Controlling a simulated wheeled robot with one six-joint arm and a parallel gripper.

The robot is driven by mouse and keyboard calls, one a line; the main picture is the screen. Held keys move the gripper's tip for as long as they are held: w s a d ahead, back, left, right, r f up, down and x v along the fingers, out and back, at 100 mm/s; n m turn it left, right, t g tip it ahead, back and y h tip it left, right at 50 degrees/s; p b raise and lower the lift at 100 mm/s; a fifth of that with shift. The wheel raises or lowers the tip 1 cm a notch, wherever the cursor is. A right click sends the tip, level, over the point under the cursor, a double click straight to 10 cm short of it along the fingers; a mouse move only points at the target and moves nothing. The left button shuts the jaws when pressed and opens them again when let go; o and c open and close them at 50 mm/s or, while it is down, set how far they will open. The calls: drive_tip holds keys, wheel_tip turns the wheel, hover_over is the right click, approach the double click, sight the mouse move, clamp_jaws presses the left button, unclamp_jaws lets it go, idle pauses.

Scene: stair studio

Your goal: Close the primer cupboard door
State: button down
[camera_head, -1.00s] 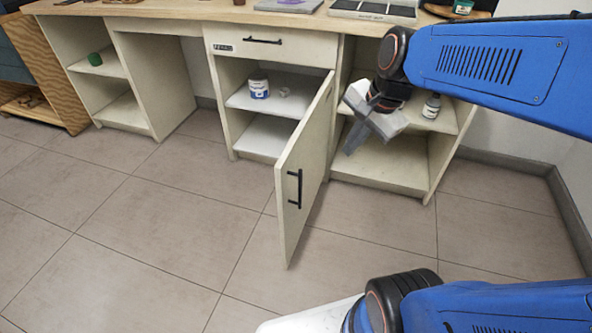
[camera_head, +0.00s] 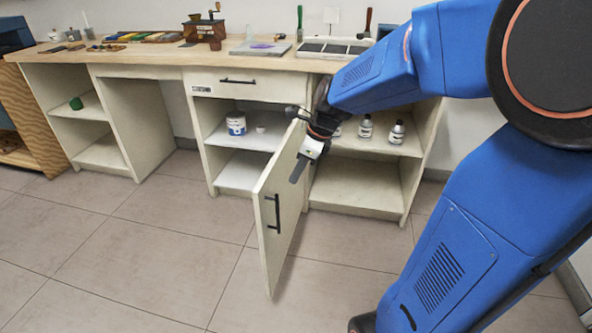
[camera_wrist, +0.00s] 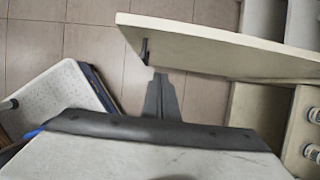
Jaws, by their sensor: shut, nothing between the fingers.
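The cream primer cupboard door (camera_head: 282,200) stands wide open, jutting out from the cupboard's right side. Its outer face, with a black bar handle (camera_head: 272,212), faces right. Behind it the open cupboard holds a white and blue tin (camera_head: 236,124) and a small white item (camera_head: 260,129). My gripper (camera_head: 297,170) is shut and empty, beside the door's outer face near its upper hinge-side part. In the wrist view the fingertips (camera_wrist: 161,78) are close to the door (camera_wrist: 215,45) and its handle (camera_wrist: 144,51); I cannot tell whether they touch.
A drawer (camera_head: 246,83) sits above the cupboard, under a wooden worktop (camera_head: 150,58) with tools and trays. An open shelf unit (camera_head: 352,186) with several small bottles stands right of the door. Tiled floor (camera_head: 130,245) is clear at left and front.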

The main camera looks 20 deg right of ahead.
drive_tip(key=w+a+f, duration=0.4)
drive_tip(key=a+f, duration=0.1)
drive_tip(key=shift+f, duration=0.4)
idle(0.3)
